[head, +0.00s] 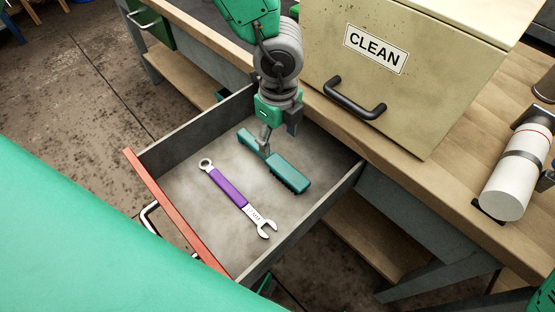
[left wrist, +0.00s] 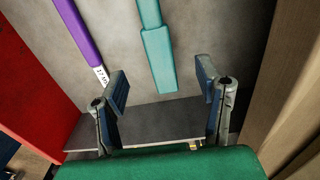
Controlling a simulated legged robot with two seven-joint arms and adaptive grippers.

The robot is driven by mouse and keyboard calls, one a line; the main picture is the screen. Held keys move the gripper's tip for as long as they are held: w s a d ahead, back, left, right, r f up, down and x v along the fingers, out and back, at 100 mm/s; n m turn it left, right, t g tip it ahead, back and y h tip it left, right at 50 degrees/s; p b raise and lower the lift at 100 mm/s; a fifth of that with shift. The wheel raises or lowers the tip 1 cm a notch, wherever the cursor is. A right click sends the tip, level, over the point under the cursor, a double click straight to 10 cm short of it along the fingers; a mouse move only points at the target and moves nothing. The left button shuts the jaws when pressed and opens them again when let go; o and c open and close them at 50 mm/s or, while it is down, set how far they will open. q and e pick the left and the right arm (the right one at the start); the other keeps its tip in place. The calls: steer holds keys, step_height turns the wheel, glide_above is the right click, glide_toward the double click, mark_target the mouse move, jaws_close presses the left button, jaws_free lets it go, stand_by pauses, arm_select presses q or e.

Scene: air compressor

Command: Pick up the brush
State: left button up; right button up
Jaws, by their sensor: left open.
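The teal brush (head: 287,172) with dark bristles lies in the open drawer in the head view, its handle pointing to the upper left. My left gripper (head: 266,146) reaches down into the drawer above the brush, and its lower part overlaps the brush handle in the picture. In the left wrist view the brush (left wrist: 158,55) runs down between the two spread fingers of my left gripper (left wrist: 160,85). The fingers are open and empty; I cannot tell their exact height over the brush. My right gripper is not in view.
A purple-handled wrench (head: 233,193) lies beside the brush, also seen in the left wrist view (left wrist: 78,30). The drawer's side walls and red front (head: 175,208) surround them. A box marked CLEAN (head: 400,70) stands on the wooden workbench (head: 450,185). A white cylinder (head: 515,180) is at the right.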

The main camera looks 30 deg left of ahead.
mark_target(276, 160)
arm_select(q)
steer(key=f, duration=0.1)
steer(key=f+b, duration=0.1)
steer(key=f, duration=0.3)
steer(key=shift+d+f, duration=0.1)
steer(key=shift+d, duration=0.2)
steer(key=f, duration=0.1)
steer(key=a+f+b, duration=0.1)
steer(key=f, duration=0.1)
steer(key=f+b, duration=0.1)
steer(key=shift+a+f, duration=0.25)
steer(key=shift+f, duration=0.15)
steer(key=shift+f+b, duration=0.35)
steer(key=shift+d+r, duration=0.1)
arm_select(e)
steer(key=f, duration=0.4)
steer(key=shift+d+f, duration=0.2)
arm_select(q)
steer(key=shift+c, duration=1.2)
jaws_close()
